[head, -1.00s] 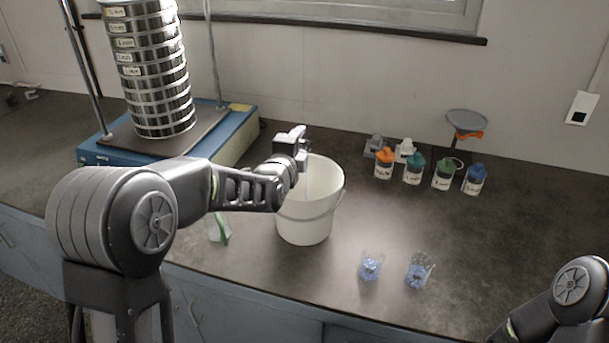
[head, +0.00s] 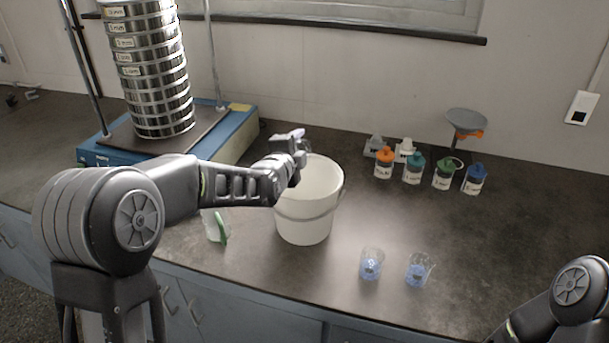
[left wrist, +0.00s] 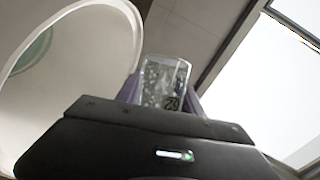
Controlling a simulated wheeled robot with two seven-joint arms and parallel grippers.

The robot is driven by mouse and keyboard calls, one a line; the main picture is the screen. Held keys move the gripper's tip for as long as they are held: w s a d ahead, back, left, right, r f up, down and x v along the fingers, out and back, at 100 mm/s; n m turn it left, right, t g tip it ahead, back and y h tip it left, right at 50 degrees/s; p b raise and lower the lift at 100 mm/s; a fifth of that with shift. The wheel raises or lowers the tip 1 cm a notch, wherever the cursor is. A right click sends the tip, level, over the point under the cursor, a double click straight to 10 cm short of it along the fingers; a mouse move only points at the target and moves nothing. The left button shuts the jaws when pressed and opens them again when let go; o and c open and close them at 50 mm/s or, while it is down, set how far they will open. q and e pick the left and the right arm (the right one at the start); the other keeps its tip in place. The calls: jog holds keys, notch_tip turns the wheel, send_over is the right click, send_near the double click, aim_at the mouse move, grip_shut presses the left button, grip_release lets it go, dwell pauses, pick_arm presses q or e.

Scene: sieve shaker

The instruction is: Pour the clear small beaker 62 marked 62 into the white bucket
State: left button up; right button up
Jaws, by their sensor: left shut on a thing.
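The white bucket (head: 305,220) stands upright on the dark bench, and its rim (left wrist: 137,45) fills the left side of the left wrist view. My left gripper (head: 297,141) is at the bucket's upper left rim. It is shut on the clear small beaker 62 (left wrist: 163,80), whose mark shows upside down in the left wrist view. Clear or greyish pieces seem to be inside the beaker. The head view does not clearly show the beaker, so its exact tilt cannot be told. My right gripper is out of view; only part of that arm shows at lower right.
Two clear beakers with blue contents (head: 371,264) (head: 419,270) stand right of the bucket. Several capped bottles (head: 413,170) and a grey funnel (head: 466,121) stand behind. The sieve stack (head: 150,75) is at left. A green-and-white item (head: 216,228) lies beside the bucket.

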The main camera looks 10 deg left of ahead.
pick_arm(q)
jog(key=f+n+b, duration=0.1)
jog(key=f+b, duration=0.1)
jog(key=b, duration=0.1)
jog(key=shift+a+n+g+h, duration=0.3)
jog(key=shift+n+h, duration=0.1)
jog(key=shift+d+r+p, duration=0.15)
jog(key=shift+r+p, duration=0.2)
jog(key=shift+r, duration=0.05)
jog(key=shift+d+r, duration=0.1)
jog(key=shift+d, duration=0.05)
